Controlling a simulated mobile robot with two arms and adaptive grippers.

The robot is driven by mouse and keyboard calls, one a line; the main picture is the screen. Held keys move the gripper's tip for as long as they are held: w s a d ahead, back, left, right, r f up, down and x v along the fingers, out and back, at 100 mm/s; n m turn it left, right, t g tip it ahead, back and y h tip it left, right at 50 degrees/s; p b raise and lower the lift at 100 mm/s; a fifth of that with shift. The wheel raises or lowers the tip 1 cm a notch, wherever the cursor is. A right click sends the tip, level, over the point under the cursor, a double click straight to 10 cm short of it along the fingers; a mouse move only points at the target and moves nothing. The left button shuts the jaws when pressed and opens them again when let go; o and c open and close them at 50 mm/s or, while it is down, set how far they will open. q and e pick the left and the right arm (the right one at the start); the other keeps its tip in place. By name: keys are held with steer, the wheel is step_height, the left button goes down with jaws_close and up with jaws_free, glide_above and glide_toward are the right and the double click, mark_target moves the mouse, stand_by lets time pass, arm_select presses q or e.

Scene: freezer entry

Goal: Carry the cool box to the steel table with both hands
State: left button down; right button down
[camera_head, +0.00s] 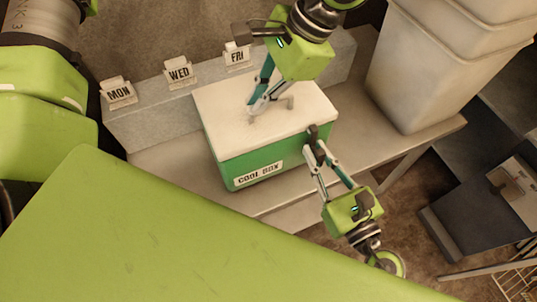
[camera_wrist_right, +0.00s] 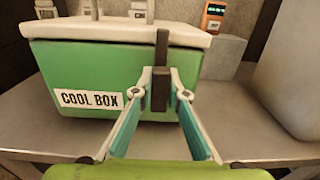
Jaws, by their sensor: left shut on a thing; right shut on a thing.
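The cool box (camera_head: 228,172) is green with a cream lid and a "COOL BOX" label on its near side. It is upright over a pale grey metal-looking table (camera_head: 165,160); its green side also shows in the right wrist view (camera_wrist_right: 60,72). My left gripper (camera_head: 257,108) comes down from above, with its fingers shut at the lid; what exactly they grip is hard to make out. My right gripper (camera_head: 314,150) is shut on a dark upright grip at the near side, right of the label; this also shows in the right wrist view (camera_wrist_right: 160,82).
A grey ledge behind the box carries cards marked MON (camera_head: 119,94), WED (camera_head: 180,73) and FRI (camera_head: 238,55). Stacked pale bins (camera_head: 425,75) stand at the table's right end. Some table surface is bare left of the box.

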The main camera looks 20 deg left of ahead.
arm_select(q)
steer(key=shift+d+f+b, duration=0.25)
steer(key=shift+f+b, duration=0.3)
steer(key=shift+f, duration=0.05)
arm_select(e)
steer(key=shift+a+f, duration=0.15)
steer(key=shift+f, duration=0.2)
arm_select(q)
steer(key=c, duration=2.4)
jaws_free()
steer(key=shift+f, duration=0.1)
steer(key=shift+c, duration=0.2)
arm_select(e)
steer(key=c, duration=2.2)
jaws_free()
steer(key=shift+s+f, duration=0.1)
steer(key=shift+f, duration=0.1)
steer(key=shift+c, duration=0.2)
arm_select(q)
steer(key=shift+o, duration=1.3)
steer(key=shift+s, duration=0.1)
arm_select(e)
steer(key=shift+o, duration=1.3)
arm_select(q)
steer(key=shift+s, duration=0.1)
arm_select(e)
steer(key=shift+s, duration=0.1)
arm_select(q)
steer(key=shift+r, duration=0.2)
